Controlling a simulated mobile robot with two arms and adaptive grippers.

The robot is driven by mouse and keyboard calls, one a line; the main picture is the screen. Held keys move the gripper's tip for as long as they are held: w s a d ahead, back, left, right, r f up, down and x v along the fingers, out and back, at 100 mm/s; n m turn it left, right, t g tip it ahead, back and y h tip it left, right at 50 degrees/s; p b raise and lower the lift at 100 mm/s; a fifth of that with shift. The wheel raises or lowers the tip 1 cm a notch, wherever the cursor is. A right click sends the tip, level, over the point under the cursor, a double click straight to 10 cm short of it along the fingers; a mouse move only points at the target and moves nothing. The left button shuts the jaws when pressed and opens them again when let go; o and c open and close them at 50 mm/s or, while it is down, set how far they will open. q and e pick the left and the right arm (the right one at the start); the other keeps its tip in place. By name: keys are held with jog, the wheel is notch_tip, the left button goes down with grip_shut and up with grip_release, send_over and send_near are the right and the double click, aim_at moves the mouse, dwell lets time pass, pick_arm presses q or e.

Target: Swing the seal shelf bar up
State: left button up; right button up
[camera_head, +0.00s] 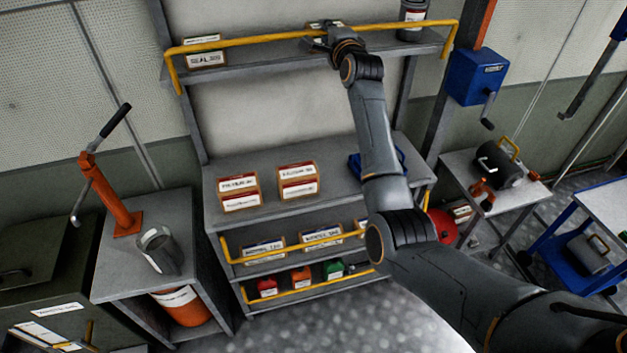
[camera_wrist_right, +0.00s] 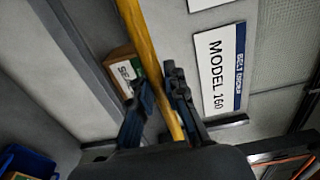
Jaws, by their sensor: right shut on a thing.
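The yellow seal shelf bar (camera_head: 262,40) runs along the front of the top shelf (camera_head: 270,61), its bent ends reaching down at the shelf's two sides. In the head view it crosses the upper part of a box labelled SEAL (camera_head: 204,60). My right gripper (camera_head: 322,42) is at the bar, right of its middle, shut on it. In the right wrist view the bar (camera_wrist_right: 150,60) passes between the two dark fingers (camera_wrist_right: 160,108). The fingertips are partly hidden by the wrist in the head view. My left gripper is not in view.
A dark canister (camera_head: 412,20) stands at the top shelf's right end. Boxes (camera_head: 239,193) sit on the counter below, above another yellow bar (camera_head: 300,244). A blue crank box (camera_head: 477,77) is on the right post. An orange lever pump (camera_head: 112,200) stands at left.

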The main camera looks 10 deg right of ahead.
jog(key=shift+r, duration=0.3)
jog(key=shift+w+r+b, duration=0.1)
jog(key=shift+w+b, duration=0.25)
jog(key=shift+w, duration=0.75)
jog(key=o, duration=0.8)
jog(key=shift+s, duration=0.1)
jog(key=shift+f, duration=0.2)
